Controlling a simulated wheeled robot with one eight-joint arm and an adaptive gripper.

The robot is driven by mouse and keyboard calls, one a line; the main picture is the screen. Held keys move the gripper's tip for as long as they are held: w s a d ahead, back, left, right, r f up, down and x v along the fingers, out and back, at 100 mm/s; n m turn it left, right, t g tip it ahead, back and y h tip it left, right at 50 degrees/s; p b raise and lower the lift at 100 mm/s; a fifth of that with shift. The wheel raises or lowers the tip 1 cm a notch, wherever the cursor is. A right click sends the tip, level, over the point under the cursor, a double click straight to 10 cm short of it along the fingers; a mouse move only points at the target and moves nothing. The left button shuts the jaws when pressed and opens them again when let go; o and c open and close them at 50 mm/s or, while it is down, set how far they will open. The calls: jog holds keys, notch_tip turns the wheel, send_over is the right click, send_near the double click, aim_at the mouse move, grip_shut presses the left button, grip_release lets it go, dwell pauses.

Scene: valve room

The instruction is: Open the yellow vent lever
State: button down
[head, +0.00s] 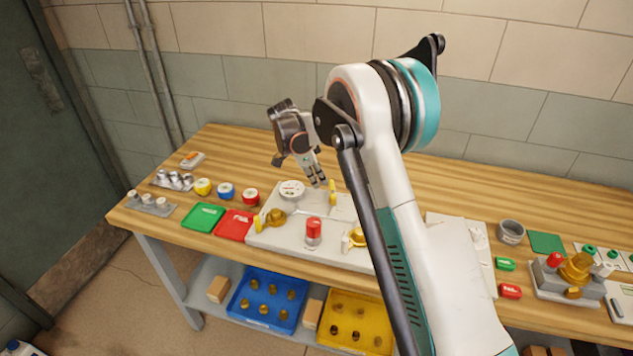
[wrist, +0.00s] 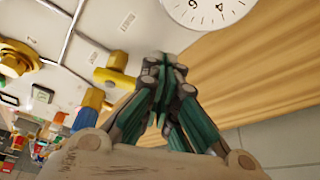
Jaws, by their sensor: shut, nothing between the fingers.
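A light panel (head: 285,238) lies on the bench with pipes, valves and a round gauge (head: 291,190). A small yellow lever (head: 333,191) stands at its back, right of the gauge. Other yellow handles are at the panel's left (head: 257,223) and front right (head: 346,243); no label shows which is the vent lever. My gripper (head: 319,182) points down over the panel's back, between gauge and small lever. In the wrist view its shut fingertips (wrist: 166,62) are empty, close beside a yellow T-shaped handle (wrist: 116,77). I cannot tell whether they touch.
A red knob (head: 314,229) stands at the panel's front middle. Green (head: 203,216) and red (head: 234,224) trays lie left of the panel. Another valve block (head: 566,281) stands at the far right. My arm hides part of the panel's right side. The bench's back strip is clear.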

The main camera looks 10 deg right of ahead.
jog(key=shift+w+d, duration=0.4)
jog(key=shift+d, duration=0.5)
dwell(0.4)
